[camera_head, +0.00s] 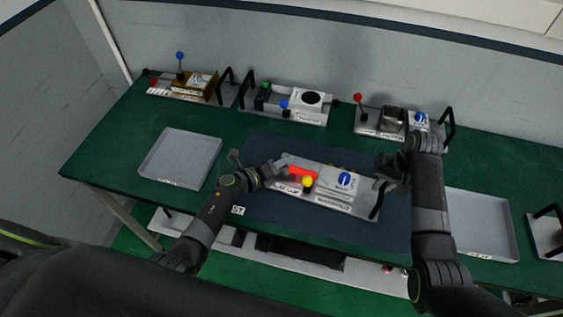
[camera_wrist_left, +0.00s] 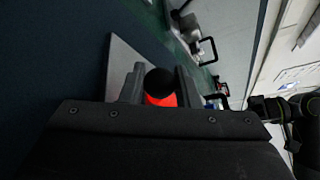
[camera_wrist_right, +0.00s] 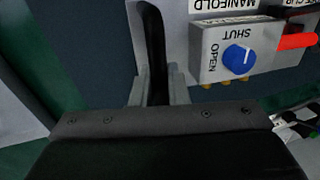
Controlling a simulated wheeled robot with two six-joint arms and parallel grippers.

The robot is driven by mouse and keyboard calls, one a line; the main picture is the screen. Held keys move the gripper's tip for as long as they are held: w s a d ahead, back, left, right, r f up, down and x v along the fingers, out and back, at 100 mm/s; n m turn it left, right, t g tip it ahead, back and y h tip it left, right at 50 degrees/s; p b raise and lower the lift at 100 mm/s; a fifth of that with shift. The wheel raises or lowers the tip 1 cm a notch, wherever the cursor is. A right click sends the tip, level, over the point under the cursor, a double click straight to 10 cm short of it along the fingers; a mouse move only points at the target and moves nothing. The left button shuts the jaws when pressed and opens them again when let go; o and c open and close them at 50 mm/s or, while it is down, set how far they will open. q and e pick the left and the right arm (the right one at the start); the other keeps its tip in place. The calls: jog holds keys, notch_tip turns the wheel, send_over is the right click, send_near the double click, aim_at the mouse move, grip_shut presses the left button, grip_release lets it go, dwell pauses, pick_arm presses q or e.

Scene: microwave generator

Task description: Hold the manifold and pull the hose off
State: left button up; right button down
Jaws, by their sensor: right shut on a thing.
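The manifold (camera_wrist_right: 222,50) is a grey block with a blue knob (camera_wrist_right: 237,58) between the words SHUT and OPEN. It sits on a grey base plate (camera_head: 323,204) at the middle of the bench. The red hose (camera_head: 302,173) is at its left; its red body (camera_wrist_left: 160,100) and black end (camera_wrist_left: 159,81) show in the left wrist view. My left gripper (camera_head: 283,168) is open, its fingers on either side of the black end. My right gripper (camera_head: 385,176) is shut on the black handle (camera_wrist_right: 154,45) at the plate's right end.
A yellow knob (camera_head: 307,181) stands beside the hose. Empty grey trays lie to the left (camera_head: 181,157) and right (camera_head: 482,225). Several other units with black handles, such as one with a red-topped lever (camera_head: 358,98), line the back of the bench.

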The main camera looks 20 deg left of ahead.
pick_arm(q)
jog(key=shift+f, duration=0.1)
grip_shut()
pick_arm(e)
jog(key=shift+f, duration=0.1)
pick_arm(q)
jog(key=a, duration=0.6)
jog(key=shift+w+f, duration=0.1)
jog(key=shift+w, duration=0.1)
pick_arm(e)
jog(key=shift+d, duration=0.2)
pick_arm(q)
jog(key=o, duration=0.8)
grip_release()
jog(key=shift+a, duration=0.1)
jog(key=shift+o, duration=0.2)
jog(key=v, duration=1.2)
